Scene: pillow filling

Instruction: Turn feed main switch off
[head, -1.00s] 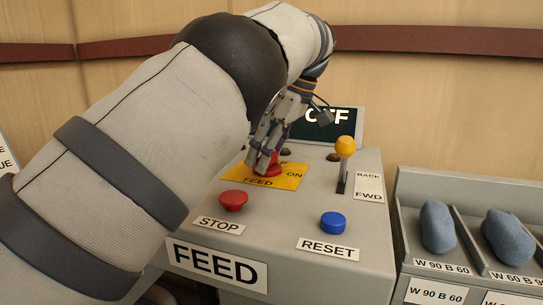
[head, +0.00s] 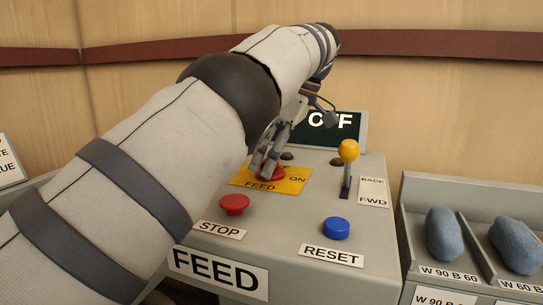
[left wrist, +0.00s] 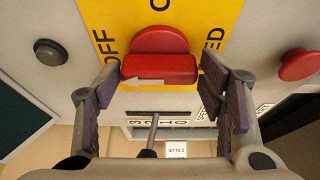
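The feed main switch is a red rotary knob (left wrist: 160,67) on a yellow plate (left wrist: 205,15) marked OFF, ON and FEED. In the left wrist view the white arrow on its handle points left, toward the OFF lettering. In the head view the knob (head: 275,174) is partly hidden by my left gripper (head: 268,163), which is at the switch. In the left wrist view the fingers of my left gripper (left wrist: 161,72) stand on either side of the handle, with narrow gaps. A dark display (head: 345,137) behind shows white letters reading OFF, partly covered. My right gripper is not in view.
The grey FEED console (head: 280,222) also carries a red STOP button (head: 234,204), a blue RESET button (head: 336,228) and a yellow-knobbed lever (head: 348,151) close to my left gripper. Grey bins (head: 410,215) with blue-grey pieces stand at right.

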